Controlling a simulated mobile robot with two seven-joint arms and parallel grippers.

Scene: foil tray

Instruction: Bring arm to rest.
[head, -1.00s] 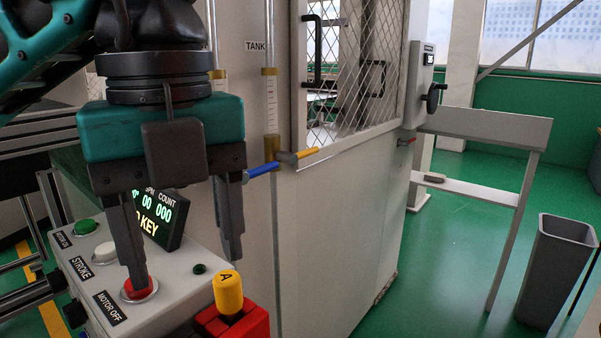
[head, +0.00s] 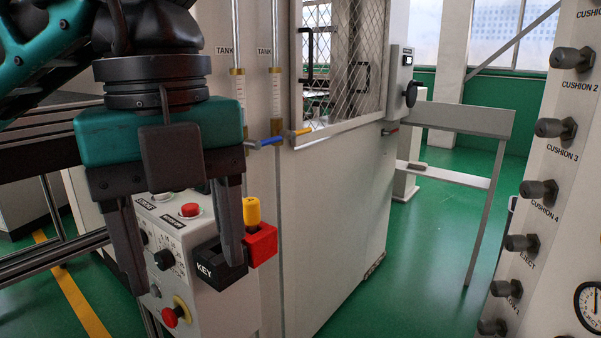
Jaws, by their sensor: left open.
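My left gripper (head: 183,258) hangs down at the left of the head view, with its two dark fingers apart and nothing between them. It is in front of the control panel (head: 222,310), and its fingers hide part of the panel. A red button (head: 190,210) and a black knob (head: 164,260) show between the fingers. The right finger overlaps a black block marked KEY (head: 208,268) in the picture; I cannot tell whether they touch. My right gripper is not in view.
A red block (head: 262,245) with a yellow top (head: 252,211) sits beside the KEY block. A red knob (head: 170,317) is low on the panel. A mesh-windowed cabinet (head: 335,220) stands behind. A panel of black knobs (head: 545,220) is at right.

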